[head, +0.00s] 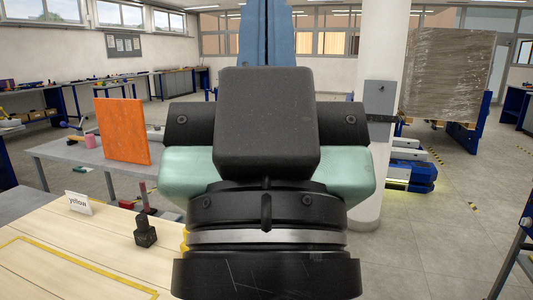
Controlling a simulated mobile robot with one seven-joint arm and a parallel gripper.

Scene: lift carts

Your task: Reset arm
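My gripper (267,40) fills the middle of the head view and points upward. Its black body, pale green sides and the wrist with a silver ring stand close to the camera. Two blue fingers rise behind the black body, side by side with only a thin seam between them, so it looks shut. I see nothing held between them. The fingertips run past the top edge and are hidden.
An orange panel (122,131) stands on a grey table. A wrapped load (447,74) and white pillar (385,55) are right. Floor at right is mostly clear.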

